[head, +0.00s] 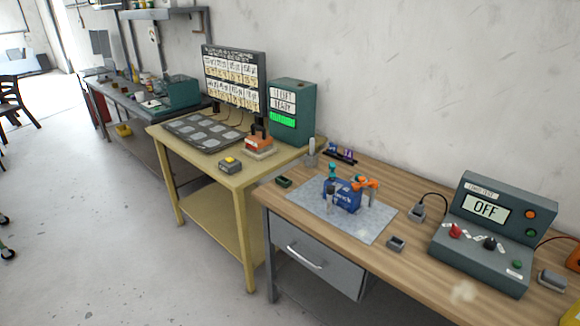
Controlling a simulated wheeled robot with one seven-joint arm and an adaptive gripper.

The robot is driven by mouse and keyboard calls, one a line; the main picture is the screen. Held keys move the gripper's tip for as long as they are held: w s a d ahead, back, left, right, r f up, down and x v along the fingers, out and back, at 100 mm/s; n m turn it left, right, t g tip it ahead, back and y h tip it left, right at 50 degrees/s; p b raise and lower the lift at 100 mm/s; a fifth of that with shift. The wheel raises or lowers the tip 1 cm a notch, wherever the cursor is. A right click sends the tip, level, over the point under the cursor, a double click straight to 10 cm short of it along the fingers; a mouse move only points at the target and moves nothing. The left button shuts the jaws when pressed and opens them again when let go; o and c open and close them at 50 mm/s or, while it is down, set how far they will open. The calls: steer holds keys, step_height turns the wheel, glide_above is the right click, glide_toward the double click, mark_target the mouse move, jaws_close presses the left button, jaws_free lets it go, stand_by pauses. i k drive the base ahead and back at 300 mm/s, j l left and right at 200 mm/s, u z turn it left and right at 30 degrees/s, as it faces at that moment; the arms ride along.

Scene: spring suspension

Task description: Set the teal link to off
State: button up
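A small teal piece (332,171), which looks like the teal link, stands up at the left of a blue block (343,196) on a grey mat (377,229). An orange piece (365,184) sits at the block's right side. The teal piece is too small to tell its setting or how it is fixed. A dark control box (484,255) on the right of the wooden bench has a display (486,208) reading OFF. My gripper is not in view.
The wooden bench (415,277) also holds a small dark tray (396,244), a small green item (284,182) and a cabled grey part (417,213). A yellow table (190,160) with a teal cabinet (291,122) adjoins it. The floor at left (100,240) is clear.

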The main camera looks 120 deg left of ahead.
mark_target(332, 166)
steer(key=k+l+u, duration=0.1)
steer(key=u, duration=3.35)
steer(key=i+j, duration=0.1)
steer(key=i, duration=0.4)
steer(key=i+j+z, duration=0.1)
steer(key=i, duration=0.4)
steer(key=i+j, duration=0.1)
steer(key=i, duration=0.4)
steer(key=i+j+z, duration=0.1)
steer(key=i, duration=0.4)
steer(key=i+j, duration=0.2)
steer(key=i, duration=0.3)
